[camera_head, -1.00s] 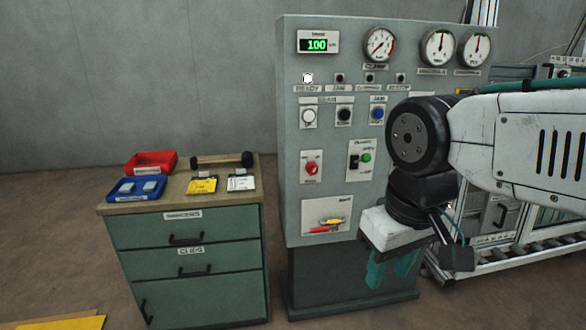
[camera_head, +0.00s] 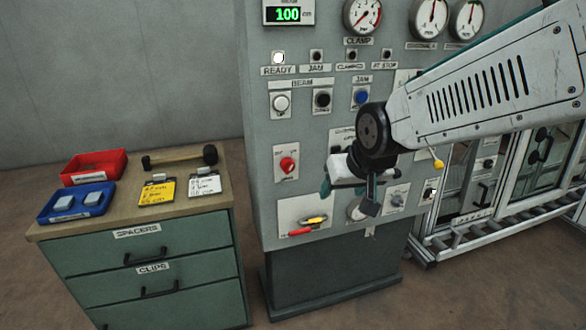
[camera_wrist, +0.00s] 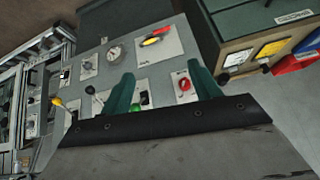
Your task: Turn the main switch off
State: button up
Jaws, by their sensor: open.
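The grey control cabinet carries a red rotary knob (camera_head: 287,164) on a white plate, which also shows in the wrist view (camera_wrist: 184,85). Below it, a larger plate holds a red and yellow handle (camera_head: 308,226), lying slanted; it also shows in the wrist view (camera_wrist: 155,38). The small labels at both are unreadable, so I cannot tell which is the main switch. My gripper (camera_head: 348,188) is open and empty, in front of the panel to the right of the red knob.
A green drawer cabinet (camera_head: 150,265) stands to the left, with a red tray (camera_head: 95,168), blue tray (camera_head: 75,203) and hammer (camera_head: 180,160) on top. A roller conveyor (camera_head: 490,225) is at right.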

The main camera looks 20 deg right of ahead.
jog(key=w+a+f+m+t, duration=0.1)
jog(key=w+f+t, duration=0.2)
jog(key=w, duration=0.5)
jog(key=w+f+t, duration=0.3)
jog(key=w, duration=0.5)
jog(key=m+t, duration=0.1)
jog(key=t, duration=0.4)
send_near(290, 169)
jog(key=w, duration=0.2)
jog(key=shift+t+y, duration=0.3)
jog(key=shift+y, duration=0.1)
jog(key=shift+w+f, duration=0.15)
jog(key=shift+w, duration=1.9)
jog(key=shift+w+f, duration=0.1)
jog(key=shift+w, duration=1.95)
jog(key=c, duration=1)
